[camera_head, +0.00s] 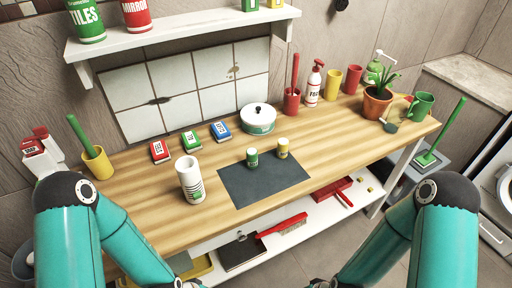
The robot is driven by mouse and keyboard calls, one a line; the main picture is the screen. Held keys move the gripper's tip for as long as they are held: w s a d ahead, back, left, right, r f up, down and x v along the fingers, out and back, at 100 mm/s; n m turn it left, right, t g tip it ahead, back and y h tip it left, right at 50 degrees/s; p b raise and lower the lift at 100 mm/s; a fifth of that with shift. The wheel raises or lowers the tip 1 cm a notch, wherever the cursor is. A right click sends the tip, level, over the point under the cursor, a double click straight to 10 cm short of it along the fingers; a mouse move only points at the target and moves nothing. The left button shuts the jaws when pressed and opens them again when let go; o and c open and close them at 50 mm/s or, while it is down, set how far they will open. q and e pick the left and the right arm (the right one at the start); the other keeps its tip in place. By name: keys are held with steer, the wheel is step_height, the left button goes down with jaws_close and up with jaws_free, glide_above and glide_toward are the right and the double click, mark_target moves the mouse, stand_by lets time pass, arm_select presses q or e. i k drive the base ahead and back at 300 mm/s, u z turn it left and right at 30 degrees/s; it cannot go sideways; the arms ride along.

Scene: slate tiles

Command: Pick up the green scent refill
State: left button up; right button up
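A small green cylinder (252,157), which looks like the green scent refill, stands upright on the dark slate-grey mat (240,190) on the wooden worktop. A similar yellow cylinder (282,148) stands upright to its right, a little apart. My two teal arms show at the lower left and lower right of the head view. Both run out of the bottom edge, so neither gripper is in view. Nothing touches or covers the green cylinder.
Behind are several small boxes (190,140), a white lidded pot (258,120) and a red holder (291,102). A potted plant (377,102) stands at right. The worktop right of the mat is clear.

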mark_target(252, 153)
steer(key=z, duration=0.65)
steer(key=i, duration=0.3)
steer(key=u, duration=2.25)
steer(key=k, duration=1.6)
steer(key=z, duration=0.2)
steer(key=i, duration=1.05)
steer(key=z, duration=0.05)
